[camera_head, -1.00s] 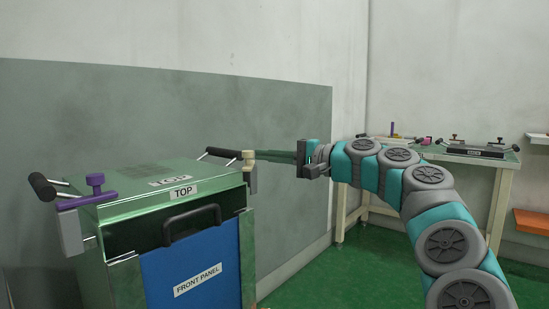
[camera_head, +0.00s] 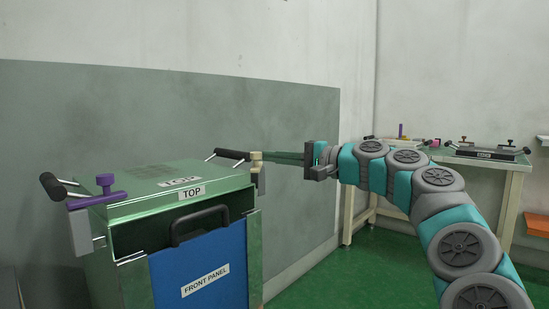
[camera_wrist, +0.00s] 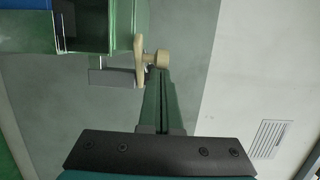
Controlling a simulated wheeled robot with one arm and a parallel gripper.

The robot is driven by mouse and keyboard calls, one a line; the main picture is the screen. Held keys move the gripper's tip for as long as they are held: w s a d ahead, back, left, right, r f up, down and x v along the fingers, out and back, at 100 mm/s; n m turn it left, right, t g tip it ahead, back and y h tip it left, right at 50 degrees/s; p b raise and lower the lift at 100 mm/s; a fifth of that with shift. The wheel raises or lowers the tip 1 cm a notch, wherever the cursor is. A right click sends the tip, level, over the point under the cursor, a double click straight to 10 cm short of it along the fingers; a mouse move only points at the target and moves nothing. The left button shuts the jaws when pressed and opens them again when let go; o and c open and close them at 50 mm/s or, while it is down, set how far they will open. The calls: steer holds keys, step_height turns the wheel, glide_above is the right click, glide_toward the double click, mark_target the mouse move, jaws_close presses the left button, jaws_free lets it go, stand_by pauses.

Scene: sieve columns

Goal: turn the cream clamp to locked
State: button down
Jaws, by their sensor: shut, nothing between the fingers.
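The cream clamp (camera_head: 256,158) sits at the right top corner of the green metal box (camera_head: 160,181). In the wrist view the cream clamp (camera_wrist: 140,60) shows as an arm with a round knob at its right side. My gripper (camera_head: 268,156) reaches in from the right with long green fingers. The fingers are shut and hold nothing. In the wrist view my gripper's fingertips (camera_wrist: 156,74) are right at the knob; I cannot tell whether they touch it.
A purple clamp (camera_head: 105,184) is at the box's left corner. A table (camera_head: 470,156) with parts stands at the back right. Green floor is open right of the box.

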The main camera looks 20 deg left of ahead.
mark_target(254, 157)
steer(key=shift+s+a+m+t+b, duration=0.1)
steer(key=shift+s+m+t+b, duration=0.15)
steer(key=shift+m+t+b, duration=0.45)
stand_by(0.5)
steer(key=shift+s+a+t+h, duration=0.1)
steer(key=shift+s+t+h, duration=0.15)
steer(key=shift+t, duration=0.25)
steer(key=m+t+h, duration=0.1)
steer(key=t, duration=0.1)
steer(key=s+a+m+t, duration=0.1)
steer(key=shift+a+r+m+t+h, duration=0.1)
steer(key=shift+m+t+h, duration=0.2)
steer(key=shift+t+h, duration=0.1)
steer(key=shift+a+m+t+p, duration=0.15)
steer(key=shift+m+t+p, duration=0.15)
steer(key=shift+p, duration=0.05)
steer(key=shift+s+a+p, duration=0.3)
steer(key=shift+a, duration=0.35)
